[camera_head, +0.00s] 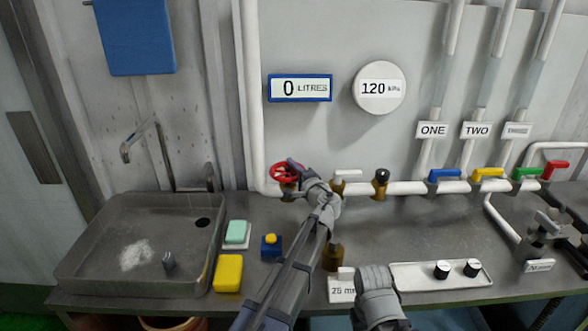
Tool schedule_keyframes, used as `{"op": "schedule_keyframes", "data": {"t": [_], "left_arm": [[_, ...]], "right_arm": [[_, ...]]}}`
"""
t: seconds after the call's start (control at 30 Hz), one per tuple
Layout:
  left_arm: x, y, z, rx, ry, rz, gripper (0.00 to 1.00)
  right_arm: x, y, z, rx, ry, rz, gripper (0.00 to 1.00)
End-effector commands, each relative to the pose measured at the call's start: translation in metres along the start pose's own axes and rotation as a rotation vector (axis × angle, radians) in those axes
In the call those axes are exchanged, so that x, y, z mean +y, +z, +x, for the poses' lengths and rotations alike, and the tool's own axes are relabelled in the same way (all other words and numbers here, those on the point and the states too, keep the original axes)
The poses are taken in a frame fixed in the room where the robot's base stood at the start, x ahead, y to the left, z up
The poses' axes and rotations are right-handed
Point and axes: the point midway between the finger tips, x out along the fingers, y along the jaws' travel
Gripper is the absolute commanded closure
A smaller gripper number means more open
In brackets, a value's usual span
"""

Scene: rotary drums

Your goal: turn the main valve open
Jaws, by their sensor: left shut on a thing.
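The main valve's red handwheel (283,171) sits on a brass body at the left end of the white pipe, in the head view. My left gripper (298,168) reaches up from the bottom and is shut on the wheel's right side. The gripper hides part of the wheel. A display on the wall (300,88) reads 0 litres, and a round gauge (380,88) reads 120. My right gripper (375,278) is low in the middle, apart from the valve; its fingertips cannot be made out.
Blue (445,175), yellow (487,173), green (526,172) and red (555,170) lever handles line the pipe at right. A white tray (415,275) holds two black-sided knobs. A sink (90,245), sponges and a blue block (271,246) stand left.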

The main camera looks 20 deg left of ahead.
Motion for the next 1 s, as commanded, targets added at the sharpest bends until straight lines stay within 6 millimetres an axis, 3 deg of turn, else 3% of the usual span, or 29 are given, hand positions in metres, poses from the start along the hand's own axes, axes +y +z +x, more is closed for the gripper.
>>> {"op": "schedule_keyframes", "data": {"t": [0.5,1.0], "left_arm": [[0.001,0.006,0.011,-0.435,0.001,-0.001,1.0],[0.001,0.014,0.011,-0.614,0.001,-0.001,1.0]], "right_arm": [[0.0,0.0,0.0,0.0,0.0,0.0,1.0],[0.0,0.0,0.0,0.0,0.0,0.0,1.0]]}}
